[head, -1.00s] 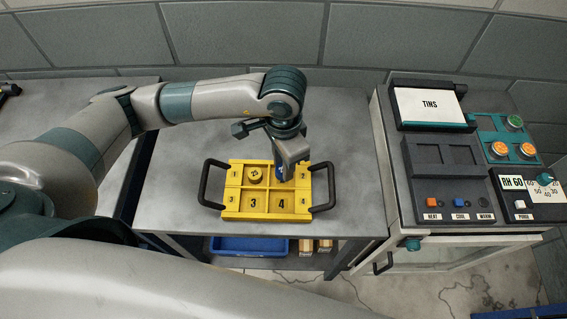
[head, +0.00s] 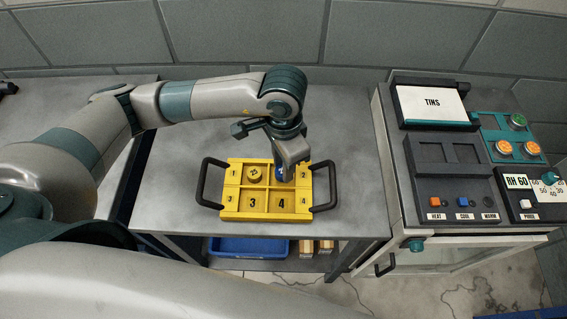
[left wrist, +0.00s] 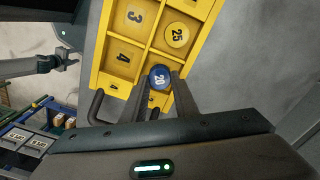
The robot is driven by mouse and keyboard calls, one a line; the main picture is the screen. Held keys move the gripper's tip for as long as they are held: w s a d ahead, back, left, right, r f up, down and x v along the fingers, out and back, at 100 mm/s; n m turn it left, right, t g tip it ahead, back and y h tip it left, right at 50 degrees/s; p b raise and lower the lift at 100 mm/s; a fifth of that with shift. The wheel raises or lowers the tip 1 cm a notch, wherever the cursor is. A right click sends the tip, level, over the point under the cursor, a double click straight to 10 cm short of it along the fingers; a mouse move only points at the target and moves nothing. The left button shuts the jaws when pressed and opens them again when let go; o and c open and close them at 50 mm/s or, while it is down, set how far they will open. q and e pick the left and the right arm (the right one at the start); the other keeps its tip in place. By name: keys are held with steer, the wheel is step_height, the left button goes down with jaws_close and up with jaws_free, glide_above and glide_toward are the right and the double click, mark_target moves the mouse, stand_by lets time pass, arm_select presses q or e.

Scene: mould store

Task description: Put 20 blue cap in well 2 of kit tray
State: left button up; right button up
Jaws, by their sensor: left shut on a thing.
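The yellow kit tray (head: 267,216) lies on the grey bench, with a black handle at each end and numbered wells. My left gripper (head: 286,170) reaches down over its far right well, the one beside the rim mark 2. It is shut on the blue cap (left wrist: 159,77), which shows a white 20 in the left wrist view between the fingertips. In the head view the cap is partly hidden by the gripper; I cannot tell whether it touches the well floor. A yellow cap (left wrist: 177,35) marked 25 sits in the far left well. Wells 3 and 4 are empty.
A control cabinet (head: 455,180) with buttons and a TINS sign stands right of the bench. A blue bin (head: 248,246) and small boxes (head: 315,246) sit on the shelf below. The bench top around the tray is clear.

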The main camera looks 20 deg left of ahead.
arm_select(q)
steer(key=o, duration=1.1)
steer(key=shift+c, duration=0.2)
arm_select(e)
steer(key=shift+d, duration=0.15)
arm_select(q)
steer(key=shift+r, duration=0.1)
arm_select(e)
steer(key=shift+f, duration=0.1)
arm_select(q)
steer(key=shift+r+b, duration=0.3)
steer(key=shift+r, duration=0.3)
step_height(320, 180, up, 16)
steer(key=b, duration=0.4)
arm_select(e)
steer(key=w+a+f+t, duration=0.2)
steer(key=w+a, duration=0.1)
steer(key=w, duration=0.4)
steer(key=shift+w+f+y, duration=0.2)
steer(key=shift+w+y, duration=0.05)
steer(key=shift+y, duration=0.05)
